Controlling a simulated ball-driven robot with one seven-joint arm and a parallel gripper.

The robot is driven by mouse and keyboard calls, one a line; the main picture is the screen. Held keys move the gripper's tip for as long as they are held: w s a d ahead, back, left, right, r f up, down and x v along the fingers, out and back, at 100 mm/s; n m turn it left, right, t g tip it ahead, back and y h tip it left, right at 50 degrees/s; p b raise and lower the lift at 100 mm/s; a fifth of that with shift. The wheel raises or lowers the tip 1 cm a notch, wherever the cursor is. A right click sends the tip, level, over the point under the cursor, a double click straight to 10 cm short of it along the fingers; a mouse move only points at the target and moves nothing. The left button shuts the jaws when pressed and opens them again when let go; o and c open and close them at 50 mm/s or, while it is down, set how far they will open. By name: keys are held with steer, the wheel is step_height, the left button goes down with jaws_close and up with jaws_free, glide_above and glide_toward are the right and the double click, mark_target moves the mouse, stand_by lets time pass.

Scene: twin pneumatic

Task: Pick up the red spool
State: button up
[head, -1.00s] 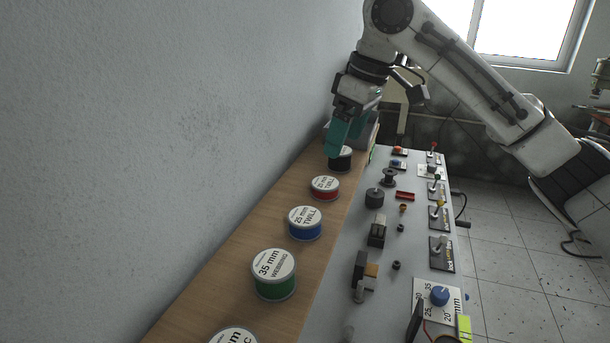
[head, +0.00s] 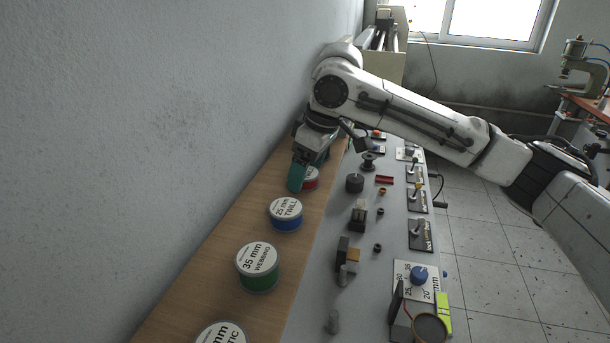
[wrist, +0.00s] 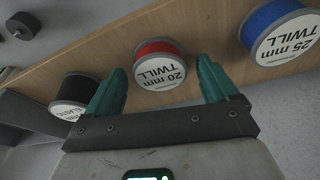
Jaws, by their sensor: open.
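The red spool (head: 311,180) stands on the wooden shelf, partly hidden by my gripper in the head view. In the wrist view the red spool (wrist: 160,62) has a white label reading "20 mm TWILL". My gripper (head: 298,186) is low over the shelf at the red spool. Its two green fingers (wrist: 160,88) are open, one toward each side of the spool. Nothing is held. I cannot tell whether the fingers touch the spool.
A blue spool (head: 286,215) stands nearer along the shelf, with a green spool (head: 258,268) beyond it toward me. A black spool (wrist: 75,95) is on the other side. The wall is close on the left; a grey panel with knobs and switches (head: 385,235) lies right.

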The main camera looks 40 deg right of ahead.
steer(key=shift+f, duration=0.1)
steer(key=shift+c, duration=0.3)
steer(key=c, duration=1.1)
